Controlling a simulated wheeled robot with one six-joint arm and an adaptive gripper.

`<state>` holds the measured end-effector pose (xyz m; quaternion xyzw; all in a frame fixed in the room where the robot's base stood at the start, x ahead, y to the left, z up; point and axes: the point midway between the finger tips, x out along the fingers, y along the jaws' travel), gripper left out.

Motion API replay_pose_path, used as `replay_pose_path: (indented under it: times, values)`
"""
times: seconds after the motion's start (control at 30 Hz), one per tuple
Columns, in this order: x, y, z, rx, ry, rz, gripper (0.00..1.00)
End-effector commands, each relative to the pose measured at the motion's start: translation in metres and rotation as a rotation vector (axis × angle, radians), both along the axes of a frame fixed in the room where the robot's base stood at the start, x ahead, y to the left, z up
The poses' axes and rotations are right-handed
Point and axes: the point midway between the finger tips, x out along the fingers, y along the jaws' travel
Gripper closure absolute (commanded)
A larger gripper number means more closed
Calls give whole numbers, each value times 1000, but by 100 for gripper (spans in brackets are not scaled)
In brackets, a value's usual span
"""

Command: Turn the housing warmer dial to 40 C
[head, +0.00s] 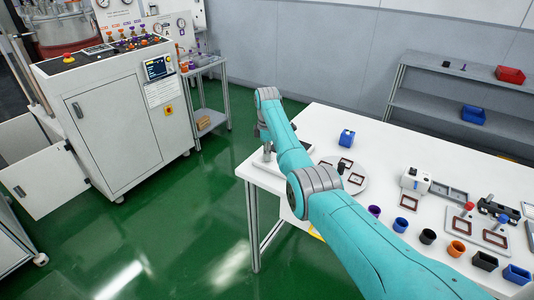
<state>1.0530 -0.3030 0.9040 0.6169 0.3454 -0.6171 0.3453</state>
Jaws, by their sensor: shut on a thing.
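A low pale plate or unit (292,161) lies under and beside the gripper, partly behind my arm, and may be the housing warmer. No dial marking or temperature reading is legible in the head view.
Several coloured cups, a white device (415,179) and trays fill the table's right side. A grey shelf (440,105) and a white cabinet (118,115) stand behind.

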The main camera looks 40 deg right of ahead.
Motion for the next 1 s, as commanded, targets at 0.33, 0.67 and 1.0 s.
replay_pose_path:
  times: [0.33,0.67,1.0]
  values:
    - [1,0,1,0,-2,2,100]
    - [0,0,0,-1,-1,2,51]
    - [1,0,24,-1,-3,2,51]
